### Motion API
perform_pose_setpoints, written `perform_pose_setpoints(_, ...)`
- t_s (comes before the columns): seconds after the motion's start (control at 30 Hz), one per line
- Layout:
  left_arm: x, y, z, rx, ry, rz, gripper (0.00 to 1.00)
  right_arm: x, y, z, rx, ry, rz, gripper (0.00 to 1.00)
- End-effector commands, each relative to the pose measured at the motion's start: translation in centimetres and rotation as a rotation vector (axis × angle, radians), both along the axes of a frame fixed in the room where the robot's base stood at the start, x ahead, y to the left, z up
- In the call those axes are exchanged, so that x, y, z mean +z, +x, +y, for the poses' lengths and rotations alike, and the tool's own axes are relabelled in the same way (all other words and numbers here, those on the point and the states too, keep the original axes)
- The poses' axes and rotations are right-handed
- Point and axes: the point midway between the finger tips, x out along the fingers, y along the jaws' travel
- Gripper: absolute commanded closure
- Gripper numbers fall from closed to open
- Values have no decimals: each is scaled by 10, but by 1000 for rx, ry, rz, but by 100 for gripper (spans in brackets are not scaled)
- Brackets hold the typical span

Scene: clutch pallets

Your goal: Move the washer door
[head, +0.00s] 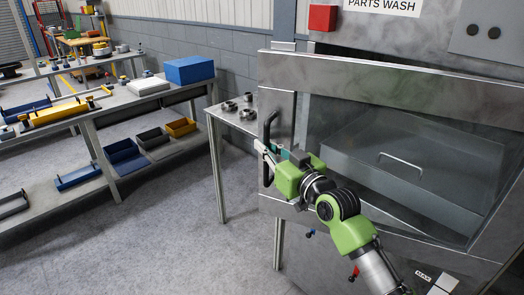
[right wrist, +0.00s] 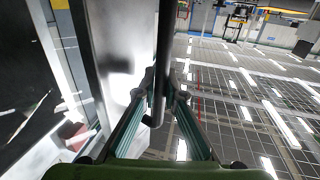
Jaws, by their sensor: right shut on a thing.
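The washer door (head: 400,76) is a grey metal frame with a large window, on the right in the head view. A black bar handle (head: 267,128) stands upright at its left edge. My right gripper (head: 264,152) is shut on the lower part of this handle. In the right wrist view the dark handle (right wrist: 166,45) runs down between the fingertips of the right gripper (right wrist: 157,88), and its lower end shows below them. The door's metal face (right wrist: 115,60) is to the left there. My left gripper is not in view.
Behind the window is a metal basin (head: 400,160) with a bar handle. A small metal table (head: 222,113) with several round metal parts stands just left of the door. Shelving (head: 120,97) with a blue box (head: 188,70) and bins is further left. The floor (head: 160,235) between is clear.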

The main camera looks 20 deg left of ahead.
Motion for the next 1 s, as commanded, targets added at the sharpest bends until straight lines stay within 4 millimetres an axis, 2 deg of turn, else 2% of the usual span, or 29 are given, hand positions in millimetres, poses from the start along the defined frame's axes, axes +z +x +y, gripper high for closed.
perform_pose_setpoints(0.03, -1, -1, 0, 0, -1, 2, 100, -5, 2, -2, -5, -9, 3, 100)
perform_pose_setpoints(0.33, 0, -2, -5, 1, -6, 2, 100, -5, 3, -3, -6, -9, 4, 100)
perform_pose_setpoints(0.4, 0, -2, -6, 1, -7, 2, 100, -5, 3, -3, -6, -9, 4, 77)
perform_pose_setpoints(0.43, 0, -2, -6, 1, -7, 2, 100, -4, 3, -3, -6, -9, 3, 73)
perform_pose_setpoints(0.8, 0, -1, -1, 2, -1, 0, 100, -2, 1, -3, -3, -4, 1, 73)
perform_pose_setpoints(1.0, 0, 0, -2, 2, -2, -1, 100, -3, -9, -18, -4, -3, 2, 73)
